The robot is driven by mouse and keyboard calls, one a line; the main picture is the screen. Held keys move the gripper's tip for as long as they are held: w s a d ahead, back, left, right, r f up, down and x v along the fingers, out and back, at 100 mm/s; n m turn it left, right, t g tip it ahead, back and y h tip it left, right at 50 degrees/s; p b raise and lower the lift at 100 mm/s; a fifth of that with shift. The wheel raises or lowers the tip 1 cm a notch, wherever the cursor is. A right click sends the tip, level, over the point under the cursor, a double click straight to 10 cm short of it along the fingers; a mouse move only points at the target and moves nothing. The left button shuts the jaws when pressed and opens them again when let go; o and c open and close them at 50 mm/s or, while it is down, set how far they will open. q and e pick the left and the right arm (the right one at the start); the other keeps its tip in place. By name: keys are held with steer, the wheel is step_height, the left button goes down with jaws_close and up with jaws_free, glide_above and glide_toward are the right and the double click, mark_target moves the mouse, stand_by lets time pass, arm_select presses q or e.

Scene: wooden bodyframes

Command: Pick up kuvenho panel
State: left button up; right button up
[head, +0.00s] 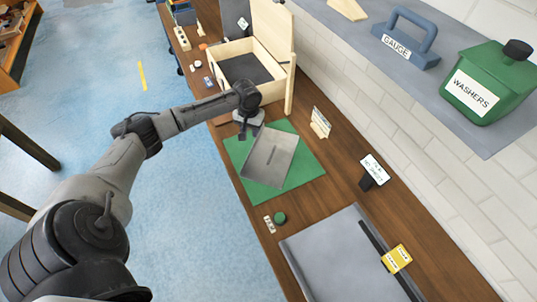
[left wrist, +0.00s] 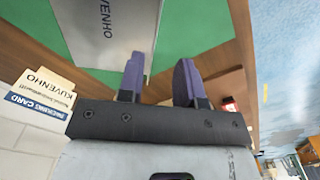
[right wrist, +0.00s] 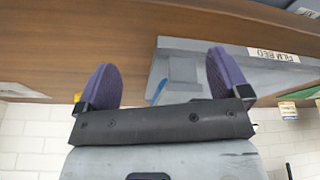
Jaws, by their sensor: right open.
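The Kuvenho panel (head: 268,157) is a grey sheet lying on a green mat (head: 302,172) on the wooden bench. Its KUVENHO lettering shows in the left wrist view (left wrist: 115,30). My left gripper (head: 248,132) is at the panel's far-left end. In the left wrist view its purple fingers (left wrist: 160,62) stand apart, one overlapping the panel's edge in the picture, the other over the mat. I see nothing clasped between them; contact cannot be told. My right gripper (right wrist: 165,75) is open and empty, in front of a grey slab labelled FILM BED (right wrist: 265,72). It is outside the head view.
An open wooden box (head: 228,48) stands beyond the mat. A packing card (left wrist: 38,95) stands beside the mat. A grey slab with a black strap (head: 320,265) lies at the near end. A green washers bin (head: 495,75) and blue gauge block (head: 405,45) sit on the shelf.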

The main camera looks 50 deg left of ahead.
arm_select(q)
step_height(320, 180, down, 4)
arm_select(e)
steer(key=shift+f, duration=0.35)
arm_select(q)
steer(key=shift+f+b, duration=0.35)
steer(key=shift+f, duration=0.3)
arm_select(e)
steer(key=shift+a+f, duration=0.1)
steer(key=shift+a, duration=0.05)
arm_select(q)
steer(key=f, duration=0.3)
steer(key=f+b, duration=0.1)
steer(key=shift+s+d+f, duration=0.2)
steer(key=shift+d+f, duration=0.1)
steer(key=shift+f, duration=0.1)
arm_select(e)
steer(key=shift+f, duration=0.45)
arm_select(q)
steer(key=c, duration=0.4)
jaws_close()
steer(key=shift+r, duration=0.1)
